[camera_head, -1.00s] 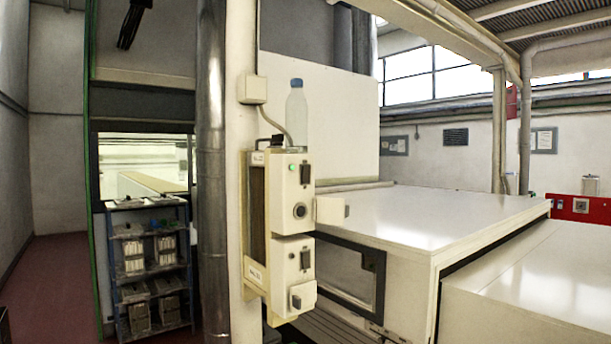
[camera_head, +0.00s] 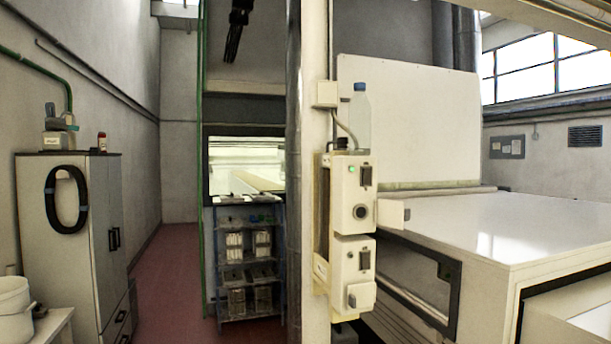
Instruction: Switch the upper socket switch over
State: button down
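The socket unit is a pair of cream boxes, one above the other, fixed to a pale column right of the picture's middle. The upper box (camera_head: 344,206) carries a black upper socket switch (camera_head: 366,176), a small green light (camera_head: 352,170) and a round dark socket (camera_head: 360,212). The lower box (camera_head: 345,283) has a dark switch (camera_head: 365,261) and a pale plug or knob (camera_head: 361,295) low on its face. A clear bottle with a blue cap (camera_head: 360,118) stands on top of the upper box. The switch's exact position is too small to tell. My gripper is not in view.
A white-topped machine (camera_head: 500,225) fills the right, close beside the boxes. A blue shelf rack (camera_head: 250,260) stands left of the column (camera_head: 316,100). A grey cabinet (camera_head: 75,230) is at far left. Red floor (camera_head: 180,265) lies clear between cabinet and rack.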

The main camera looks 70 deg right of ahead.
aim_at(367, 174)
jog(key=u, duration=0.15)
jog(key=k, duration=0.9)
jog(key=z, duration=1.4)
